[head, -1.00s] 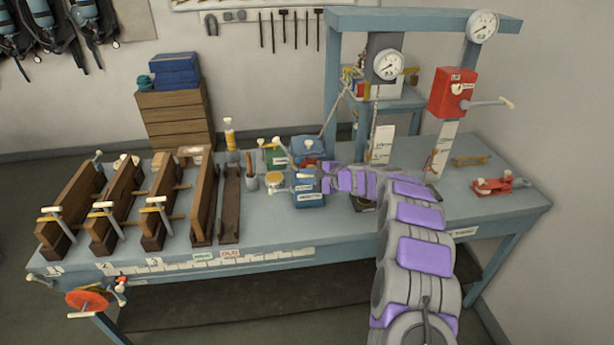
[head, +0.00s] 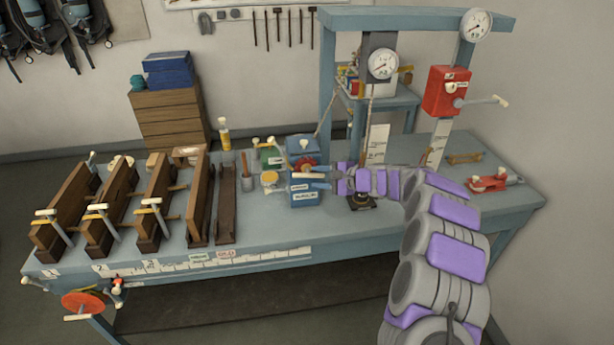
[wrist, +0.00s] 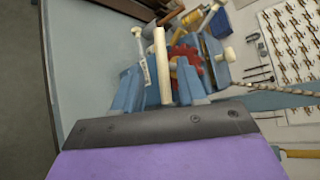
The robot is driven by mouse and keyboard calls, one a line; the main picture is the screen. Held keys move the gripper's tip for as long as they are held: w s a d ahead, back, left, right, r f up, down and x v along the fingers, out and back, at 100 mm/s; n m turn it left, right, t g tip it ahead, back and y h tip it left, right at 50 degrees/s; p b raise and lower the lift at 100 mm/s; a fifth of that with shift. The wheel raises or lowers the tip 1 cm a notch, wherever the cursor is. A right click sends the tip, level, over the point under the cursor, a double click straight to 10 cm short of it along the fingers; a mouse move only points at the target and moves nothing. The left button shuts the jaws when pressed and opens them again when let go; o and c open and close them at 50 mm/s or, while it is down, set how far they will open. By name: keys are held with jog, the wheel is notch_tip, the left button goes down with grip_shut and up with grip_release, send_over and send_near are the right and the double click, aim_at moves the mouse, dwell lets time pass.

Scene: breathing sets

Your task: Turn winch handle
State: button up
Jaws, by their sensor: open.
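The winch (head: 305,192) is a blue block with a red toothed wheel (head: 306,165), standing near the middle of the bench. Its cream handle grip (head: 308,175) points sideways in front of the wheel. My gripper (head: 325,178) reaches in from the right at the winch. In the wrist view my gripper (wrist: 160,88) has its blue fingers apart, one on each side of the cream grip (wrist: 161,62). The red wheel (wrist: 185,58) shows just behind and to the right of the grip. I cannot tell whether either finger touches the grip.
Brown wooden clamped frames (head: 120,205) fill the left of the bench (head: 270,232). A blue gantry (head: 328,80) with gauges and a red crank box (head: 447,90) rise behind to the right. The front strip is clear.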

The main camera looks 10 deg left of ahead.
jog(key=v, duration=1)
jog(key=shift+d+f+p, duration=0.15)
jog(key=shift+f+p, duration=0.05)
jog(key=shift+p, duration=0.25)
jog(key=s+a+r+n+g+h, duration=0.1)
jog(key=s+a+r+n+g, duration=0.15)
jog(key=s, duration=0.55)
jog(key=s+a+r+n+g+h, duration=0.1)
jog(key=s+a+r+n+g, duration=0.15)
jog(key=s, duration=0.65)
jog(key=s+a+r+n+g+h, duration=0.1)
jog(key=s+a+r+n, duration=0.15)
jog(key=s, duration=0.55)
jog(key=s+d+f+n+h, duration=0.1)
jog(key=s+d+h, duration=0.2)
jog(key=s, duration=0.6)
jog(key=s+d+f+n+g+h, duration=0.1)
jog(key=s+d+f+h, duration=0.1)
jog(key=s+d, duration=0.6)
jog(key=s+d+f+n+g+h, duration=0.1)
jog(key=s+d+h, duration=0.3)
jog(key=s, duration=0.8)
jog(key=shift+s+d+f+b, duration=0.2)
jog(key=shift+d+f+b, duration=0.2)
jog(key=shift+d, duration=0.65)
jog(key=shift+n, duration=0.25)
